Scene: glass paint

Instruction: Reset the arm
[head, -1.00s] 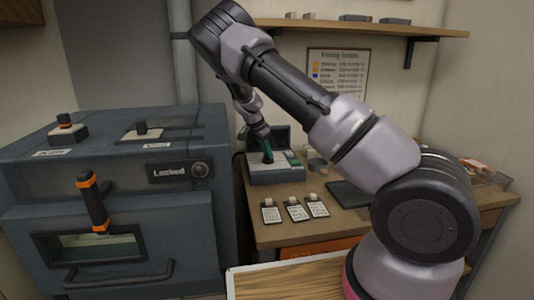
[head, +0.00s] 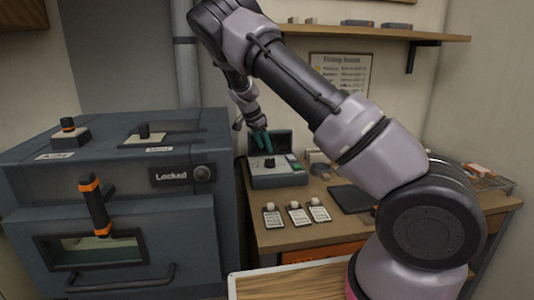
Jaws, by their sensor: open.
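My arm (head: 315,90) reaches from the lower right up and over to the upper left, then bends down toward the table. My gripper (head: 262,143), with greenish fingers, is open and empty. It is in front of the raised lid of a grey control box (head: 278,180), a little above the box's black knob (head: 269,163). I see no contact between the fingers and the box.
A grey kiln (head: 110,195) marked "Locked" stands at the left, with an orange-black handle (head: 95,205). Several labelled tags (head: 297,214) and a dark pad (head: 350,198) lie on the wooden table (head: 270,240). A shelf (head: 380,31) and a notice (head: 340,72) are on the wall behind.

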